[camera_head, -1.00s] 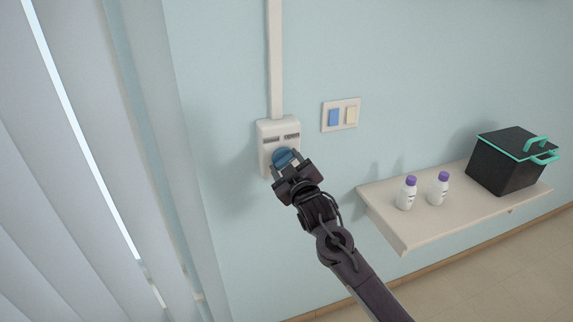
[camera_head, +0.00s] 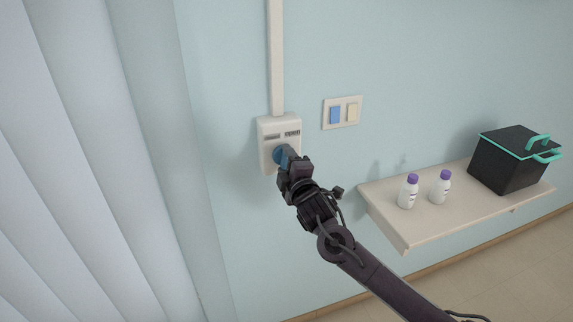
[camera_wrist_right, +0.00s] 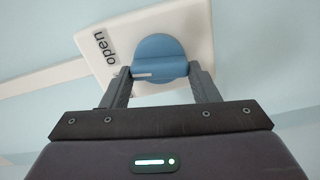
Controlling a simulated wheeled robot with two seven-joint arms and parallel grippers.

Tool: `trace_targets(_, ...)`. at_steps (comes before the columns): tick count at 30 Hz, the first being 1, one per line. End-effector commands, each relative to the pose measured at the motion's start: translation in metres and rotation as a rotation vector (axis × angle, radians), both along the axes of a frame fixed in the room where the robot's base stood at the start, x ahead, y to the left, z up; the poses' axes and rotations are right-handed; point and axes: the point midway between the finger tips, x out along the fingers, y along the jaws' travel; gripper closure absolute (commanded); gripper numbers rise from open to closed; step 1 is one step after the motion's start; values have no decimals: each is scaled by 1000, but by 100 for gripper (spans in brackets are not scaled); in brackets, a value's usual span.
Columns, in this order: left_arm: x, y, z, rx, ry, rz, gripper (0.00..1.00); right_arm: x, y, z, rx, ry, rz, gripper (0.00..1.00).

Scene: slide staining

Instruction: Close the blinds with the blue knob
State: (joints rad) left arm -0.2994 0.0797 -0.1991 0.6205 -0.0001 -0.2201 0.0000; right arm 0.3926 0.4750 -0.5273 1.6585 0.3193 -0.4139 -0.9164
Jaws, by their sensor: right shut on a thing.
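The blue knob (camera_head: 281,154) sits on a white wall box (camera_head: 291,127) with two small dark labels. It also shows in the right wrist view (camera_wrist_right: 158,50), where the box face carries the word "open" at the left. My right gripper (camera_head: 285,158) is shut on the knob, one finger on each side of its raised bar (camera_wrist_right: 160,69). The gripper partly hides the knob in the head view. The blinds (camera_head: 80,160) hang at the left as pale vertical slats that overlap, with no bright gap between them. My left gripper is not in view.
A white conduit (camera_head: 276,60) runs up from the box. A switch plate (camera_head: 342,101) is to its right. A shelf (camera_head: 400,228) at the right bears two white bottles (camera_head: 408,192) (camera_head: 440,188) with purple caps and a black box (camera_head: 505,165) with teal handles.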

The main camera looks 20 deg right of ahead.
Motion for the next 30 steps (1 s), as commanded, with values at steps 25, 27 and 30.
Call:
trace_targets(25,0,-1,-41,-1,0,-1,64,0,-1,-8,-806,-27,0,68)
trace_targets(27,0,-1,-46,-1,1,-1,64,0,-2,-8,-868,-30,0,68)
trace_targets(30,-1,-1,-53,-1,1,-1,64,0,-2,-9,-950,-33,0,68)
